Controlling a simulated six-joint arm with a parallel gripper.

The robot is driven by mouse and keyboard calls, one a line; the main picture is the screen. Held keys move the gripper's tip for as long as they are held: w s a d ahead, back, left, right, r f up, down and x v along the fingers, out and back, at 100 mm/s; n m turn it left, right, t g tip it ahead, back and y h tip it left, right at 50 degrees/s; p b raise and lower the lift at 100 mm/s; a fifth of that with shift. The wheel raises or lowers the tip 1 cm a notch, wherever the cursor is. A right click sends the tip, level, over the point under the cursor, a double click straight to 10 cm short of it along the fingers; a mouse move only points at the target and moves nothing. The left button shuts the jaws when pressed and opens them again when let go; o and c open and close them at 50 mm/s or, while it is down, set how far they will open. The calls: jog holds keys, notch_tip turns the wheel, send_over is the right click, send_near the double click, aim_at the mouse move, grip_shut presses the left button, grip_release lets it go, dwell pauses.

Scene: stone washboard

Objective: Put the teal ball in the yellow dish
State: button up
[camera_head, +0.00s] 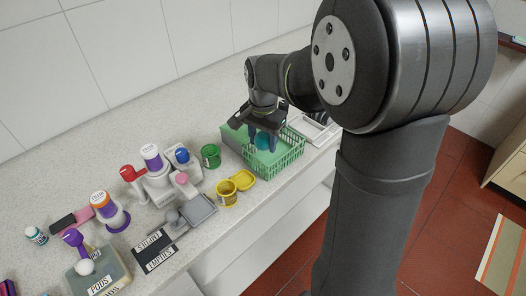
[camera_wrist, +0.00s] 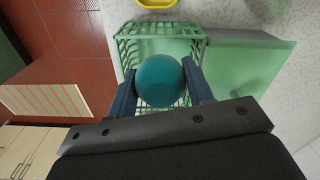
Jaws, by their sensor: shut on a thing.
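The teal ball (camera_wrist: 160,80) sits between the two dark blue fingers of my gripper (camera_wrist: 160,88) in the wrist view. The gripper is shut on it. In the head view the ball (camera_head: 262,141) shows between the fingers of my gripper (camera_head: 264,136), over the green basket (camera_head: 289,150); I cannot tell its exact height. The shallow yellow dish (camera_head: 244,180) lies on the counter in front of the basket, beside a yellow cup (camera_head: 227,194). A yellow rim (camera_wrist: 156,4) shows at the top edge of the wrist view, mostly cut off.
A green tray (camera_head: 233,136) adjoins the basket. A dark green cup (camera_head: 210,156) stands left of it. A grey tray (camera_head: 200,210), a labelled mat (camera_head: 155,251) and several stands with balls fill the counter's left part. The counter's front edge is close to the basket.

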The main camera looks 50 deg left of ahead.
jog(key=shift+s+r, duration=0.25)
jog(key=shift+r, duration=0.25)
jog(key=shift+s+r, duration=0.25)
jog(key=shift+r, duration=0.25)
jog(key=shift+s+d+f, duration=0.15)
jog(key=shift+s+f, duration=1.75)
jog(key=shift+f, duration=0.1)
jog(key=shift+s+d+f, duration=0.15)
jog(key=shift+s+f, duration=1.7)
jog(key=shift+f, duration=0.15)
jog(key=o, duration=1)
jog(key=shift+r, duration=0.15)
